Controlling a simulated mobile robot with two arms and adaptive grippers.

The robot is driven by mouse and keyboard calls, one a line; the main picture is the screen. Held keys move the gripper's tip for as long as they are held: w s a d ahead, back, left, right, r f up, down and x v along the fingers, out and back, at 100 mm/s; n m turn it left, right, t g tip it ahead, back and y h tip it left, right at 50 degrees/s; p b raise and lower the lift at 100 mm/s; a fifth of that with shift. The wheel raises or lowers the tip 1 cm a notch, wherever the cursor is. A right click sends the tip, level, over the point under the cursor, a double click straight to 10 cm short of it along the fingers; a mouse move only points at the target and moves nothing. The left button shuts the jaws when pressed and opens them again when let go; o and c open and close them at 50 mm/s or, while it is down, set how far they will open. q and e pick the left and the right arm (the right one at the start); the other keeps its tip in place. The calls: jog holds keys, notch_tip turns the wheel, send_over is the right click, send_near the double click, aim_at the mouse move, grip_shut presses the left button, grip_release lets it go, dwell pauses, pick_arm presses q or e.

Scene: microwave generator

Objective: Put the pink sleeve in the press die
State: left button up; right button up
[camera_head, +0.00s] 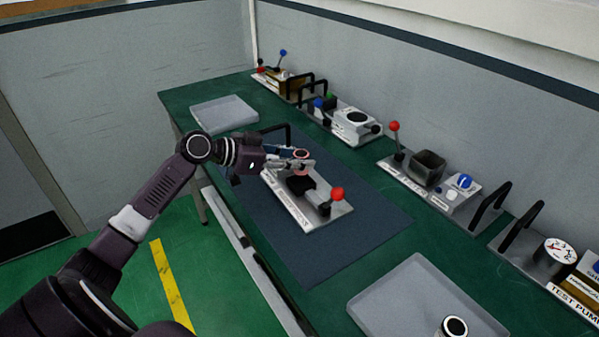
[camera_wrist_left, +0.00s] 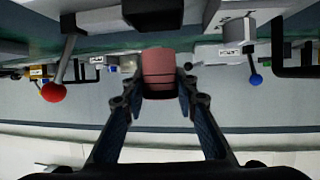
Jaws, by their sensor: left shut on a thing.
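The pink sleeve (camera_wrist_left: 160,72) is between the two fingers of my left gripper (camera_head: 298,165) and held by them. In the head view its reddish rim (camera_head: 301,154) shows at the fingertips, above the far part of the press plate. The press (camera_head: 316,213) is a light metal plate with a black block (camera_head: 300,185) and a red-knobbed lever (camera_head: 337,193). The gripper and sleeve cover the far end of the plate, so I cannot make out the die opening or whether the sleeve touches it. My right gripper is not in view.
The press stands on a dark blue mat (camera_head: 370,235) on the green bench. A grey tray (camera_head: 224,113) lies at the far left. Another tray (camera_head: 390,300) at the front holds a round part (camera_head: 454,327). Fixtures with levers and black handles (camera_head: 487,208) line the wall side.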

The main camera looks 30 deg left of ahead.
aim_at(299, 174)
pick_arm(q)
notch_tip(299, 174, down, 5)
jog(key=shift+r, duration=0.15)
jog(key=shift+f, duration=0.3)
jog(key=o, duration=0.9)
jog(key=shift+c, duration=0.2)
jog(key=o, duration=0.3)
